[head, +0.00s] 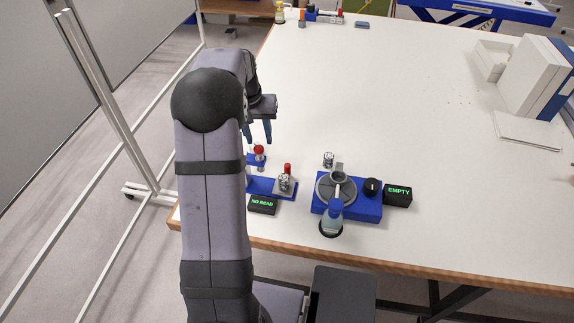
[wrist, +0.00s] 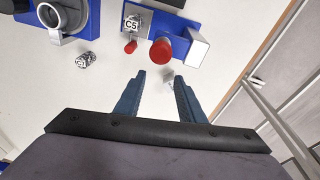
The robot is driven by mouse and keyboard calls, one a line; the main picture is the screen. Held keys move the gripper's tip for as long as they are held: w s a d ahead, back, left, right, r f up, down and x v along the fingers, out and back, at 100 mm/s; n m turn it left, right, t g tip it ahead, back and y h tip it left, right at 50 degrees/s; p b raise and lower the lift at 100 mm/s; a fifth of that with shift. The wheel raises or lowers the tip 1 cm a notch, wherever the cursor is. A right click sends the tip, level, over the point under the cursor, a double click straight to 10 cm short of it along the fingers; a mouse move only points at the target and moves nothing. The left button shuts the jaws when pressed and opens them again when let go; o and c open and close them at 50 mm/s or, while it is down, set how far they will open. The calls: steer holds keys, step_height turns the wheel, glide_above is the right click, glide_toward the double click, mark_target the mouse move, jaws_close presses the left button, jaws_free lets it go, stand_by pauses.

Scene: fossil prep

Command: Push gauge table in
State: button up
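The gauge (head: 262,187) is a blue-based device near the table's front left, with a "NO READ" display (head: 262,205) in front. A patterned sample (head: 284,183) sits on its grey plate, beside a small red knob (head: 288,168). The wrist view shows this sample marked C5 (wrist: 132,23), the small red knob (wrist: 130,47) and a larger red ball knob (wrist: 161,52) beside a white block (wrist: 198,50). I cannot tell which part is the gauge table. My gripper (head: 257,133) is open and empty, behind the gauge; its fingertips (wrist: 160,76) are apart from the red knobs.
A second blue device (head: 352,205) with a grey ring, black dial and "EMPTY" display (head: 398,195) stands to the right. White boxes (head: 530,80) stand far right. The table's middle is clear.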

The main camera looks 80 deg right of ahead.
mark_target(287, 164)
steer(key=s+f+m, duration=0.1)
steer(key=s+f, duration=0.1)
steer(key=s+f+m+y+b, duration=0.1)
steer(key=s+f+m, duration=0.1)
steer(key=s, duration=0.1)
steer(key=s+d+f+m+y, duration=0.1)
steer(key=s+f, duration=0.1)
steer(key=s, duration=0.1)
steer(key=shift+s+d+m, duration=0.1)
steer(key=shift+s+m, duration=0.05)
steer(key=shift+m, duration=0.25)
steer(key=shift+f+p, duration=1.1)
steer(key=shift+f, duration=2.45)
steer(key=shift+c, duration=0.4)
jaws_close()
steer(key=shift+w, duration=0.2)
